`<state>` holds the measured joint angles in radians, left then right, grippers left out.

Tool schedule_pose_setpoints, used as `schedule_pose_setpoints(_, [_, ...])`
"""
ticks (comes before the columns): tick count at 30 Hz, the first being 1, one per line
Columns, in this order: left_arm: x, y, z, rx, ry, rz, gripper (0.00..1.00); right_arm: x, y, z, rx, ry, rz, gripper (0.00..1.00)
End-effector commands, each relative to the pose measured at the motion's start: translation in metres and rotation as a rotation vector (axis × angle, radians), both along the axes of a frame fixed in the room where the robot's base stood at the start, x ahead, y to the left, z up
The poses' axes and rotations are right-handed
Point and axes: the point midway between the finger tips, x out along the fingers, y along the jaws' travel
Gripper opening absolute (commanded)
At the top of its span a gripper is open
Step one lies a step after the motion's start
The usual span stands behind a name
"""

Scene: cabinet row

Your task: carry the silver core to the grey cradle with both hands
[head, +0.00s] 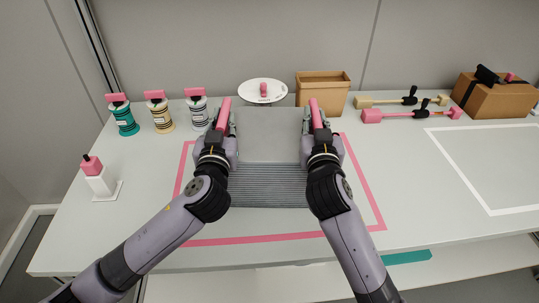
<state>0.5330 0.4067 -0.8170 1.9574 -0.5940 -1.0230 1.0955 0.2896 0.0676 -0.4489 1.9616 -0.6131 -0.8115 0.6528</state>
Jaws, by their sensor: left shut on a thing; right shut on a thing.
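The silver core (268,138) is a large grey block between my two hands, with a smooth upper face and a ribbed lower face towards me. A pink upright piece stands at each of its sides. My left gripper (224,122) is shut at the pink piece on the left side. My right gripper (315,122) is shut at the pink piece on the right side. My wrists hide parts of both sides. I cannot tell whether the core rests on the table or hangs just above it. I cannot make out a separate grey cradle.
A pink outline (376,205) surrounds the core on the white table. Behind stand several pink-topped spools (160,116), a white round plate (250,88) and a cardboard box (322,90). Pink and tan tools (405,114) lie right. The white-outlined area (490,165) shows bare.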

Motion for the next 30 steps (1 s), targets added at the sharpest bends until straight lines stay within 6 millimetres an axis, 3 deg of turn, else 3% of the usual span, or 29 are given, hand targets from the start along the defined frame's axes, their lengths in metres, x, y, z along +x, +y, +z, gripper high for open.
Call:
schedule_pose_setpoints(21, [0.0,0.0,0.0,-0.001,0.0,-0.001,0.0,0.0,0.0,-0.001,0.0,0.001,0.0,0.0])
schedule_pose_setpoints(30, [0.0,-0.001,0.011,-0.002,-0.006,-0.002,0.0,0.0,0.0,0.009,0.0,-0.004,0.001,0.0])
